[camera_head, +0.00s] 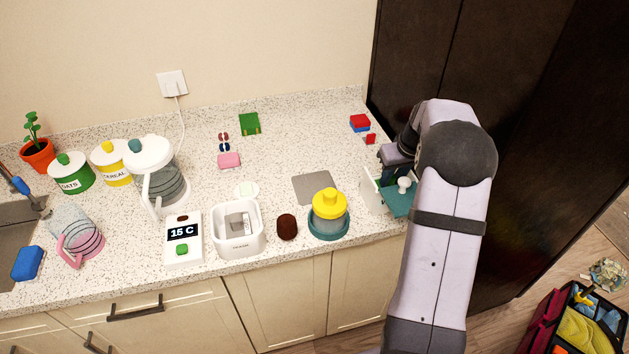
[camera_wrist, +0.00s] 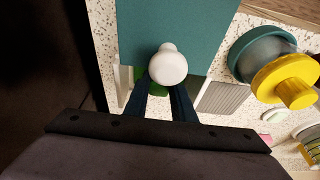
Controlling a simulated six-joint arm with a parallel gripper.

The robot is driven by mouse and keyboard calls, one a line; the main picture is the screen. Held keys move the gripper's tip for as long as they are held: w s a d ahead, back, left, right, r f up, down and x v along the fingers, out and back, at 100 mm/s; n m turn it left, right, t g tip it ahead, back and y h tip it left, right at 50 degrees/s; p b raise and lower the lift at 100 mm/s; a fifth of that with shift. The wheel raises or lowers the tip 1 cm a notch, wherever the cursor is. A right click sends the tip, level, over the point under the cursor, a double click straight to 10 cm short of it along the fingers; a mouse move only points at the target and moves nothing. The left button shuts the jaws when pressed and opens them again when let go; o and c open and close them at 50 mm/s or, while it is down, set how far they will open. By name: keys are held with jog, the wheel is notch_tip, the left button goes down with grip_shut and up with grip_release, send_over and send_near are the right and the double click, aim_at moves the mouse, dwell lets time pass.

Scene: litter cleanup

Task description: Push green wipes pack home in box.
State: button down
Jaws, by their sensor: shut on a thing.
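The green wipes pack (camera_wrist: 139,75) shows only in small patches in the wrist view, beside and between my fingers; most of it is hidden. My gripper (camera_wrist: 165,90) reaches down at the box opening, its fingers around the pack, with the tips hidden behind a white knob (camera_wrist: 168,67). It looks shut on the pack. The box (camera_head: 371,197) is white-walled and stands at the counter's right end. A teal panel (camera_head: 398,203) bearing the knob lies across the box's front side.
A grey mat (camera_head: 313,188) and a yellow-lidded jar (camera_head: 329,210) in a teal dish lie left of the box. Red and blue blocks (camera_head: 360,122) sit behind it. A dark cabinet (camera_head: 520,110) stands close on the right. Free counter lies at the back middle.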

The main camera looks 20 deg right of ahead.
jog(key=shift+f, duration=0.3)
jog(key=c, duration=1.4)
grip_release()
jog(key=shift+c, duration=1.4)
jog(key=shift+r, duration=0.15)
jog(key=shift+r+p, duration=0.6)
jog(key=shift+r, duration=0.25)
jog(key=shift+r+p, duration=2.35)
jog(key=shift+r, duration=0.75)
